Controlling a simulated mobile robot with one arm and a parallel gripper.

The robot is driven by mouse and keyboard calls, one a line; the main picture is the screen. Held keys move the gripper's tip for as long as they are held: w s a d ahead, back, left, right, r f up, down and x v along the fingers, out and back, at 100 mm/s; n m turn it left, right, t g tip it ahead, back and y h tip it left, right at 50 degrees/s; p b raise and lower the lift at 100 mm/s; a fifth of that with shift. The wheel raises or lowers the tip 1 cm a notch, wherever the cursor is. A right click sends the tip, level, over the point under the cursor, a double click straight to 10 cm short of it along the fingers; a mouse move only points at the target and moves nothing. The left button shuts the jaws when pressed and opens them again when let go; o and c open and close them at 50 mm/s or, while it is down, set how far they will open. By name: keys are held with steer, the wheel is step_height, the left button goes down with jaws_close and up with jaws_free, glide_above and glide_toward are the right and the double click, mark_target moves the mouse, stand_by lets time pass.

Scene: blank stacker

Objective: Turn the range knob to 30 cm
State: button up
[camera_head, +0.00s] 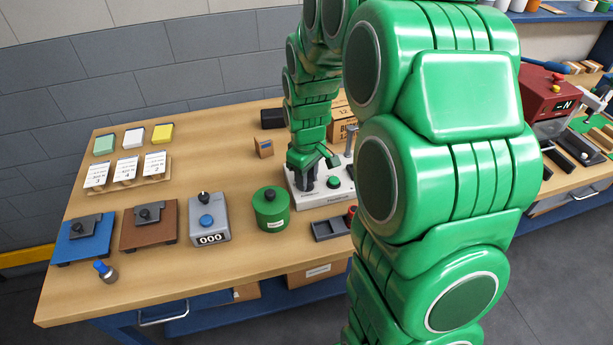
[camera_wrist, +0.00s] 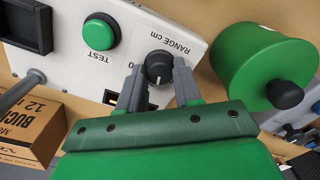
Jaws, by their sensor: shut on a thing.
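The range knob (camera_wrist: 158,66) is a small black dial with a pale mark on its lower part in the wrist view. It sits on a white tester box (camera_wrist: 190,22), which shows in the head view too (camera_head: 335,200). The upside-down print "RANGE cm" is beside it, with a "0" close by; other scale marks are hidden or unreadable. My gripper (camera_wrist: 159,75) has its grey fingers on opposite sides of the knob, shut on it. In the head view my gripper (camera_head: 317,178) is over the box's left part, and the knob is hidden there.
A green TEST button (camera_wrist: 99,32) is beside the knob. A green canister (camera_wrist: 262,65) with a black top knob stands close by. A cardboard box (camera_wrist: 28,128) is at the wrist view's left. A grey counter box (camera_head: 209,221) reading 000 stands farther left.

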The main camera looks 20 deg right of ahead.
steer(key=m, duration=0.6)
steer(key=shift+m, duration=0.3)
steer(key=m, duration=0.6)
steer(key=shift+d+m, duration=0.1)
steer(key=shift+m, duration=0.2)
steer(key=o, duration=1)
steer(key=shift+o, duration=0.2)
steer(key=shift+r, duration=3.9)
